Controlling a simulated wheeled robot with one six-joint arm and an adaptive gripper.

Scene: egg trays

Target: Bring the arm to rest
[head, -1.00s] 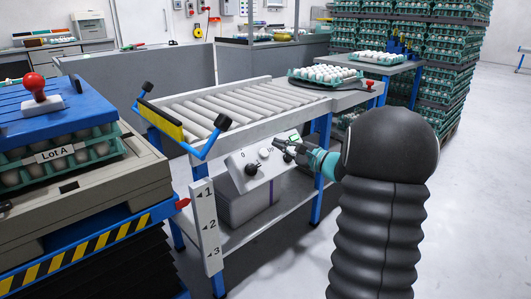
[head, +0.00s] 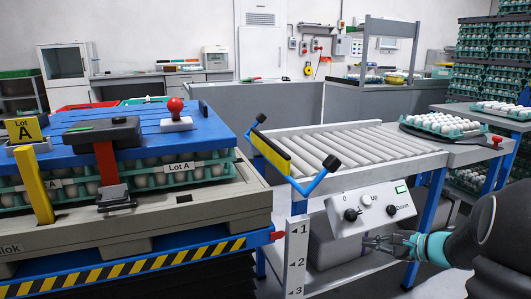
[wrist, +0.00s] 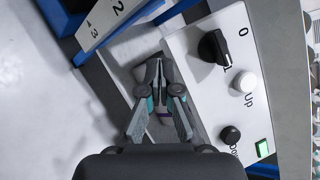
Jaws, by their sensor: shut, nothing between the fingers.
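My gripper (head: 372,243) is shut and empty. In the head view it is at the lower right, in front of the lower edge of the white control box (head: 345,225). The gripper also shows in the wrist view (wrist: 158,70), fingers together, left of the box face (wrist: 222,105). The box carries a black rotary knob (wrist: 212,46), a white Up button (wrist: 246,81), a black Down button (wrist: 230,134) and a lit green indicator (wrist: 262,148). My dark arm enters from the right edge of the head view.
The roller conveyor (head: 345,148) stands above the box, with a blue and yellow bar (head: 272,155) at its near end. A numbered post (head: 297,255) stands left of the gripper. A blue-topped egg stack (head: 150,125) is at left. An egg tray (head: 482,131) lies at right.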

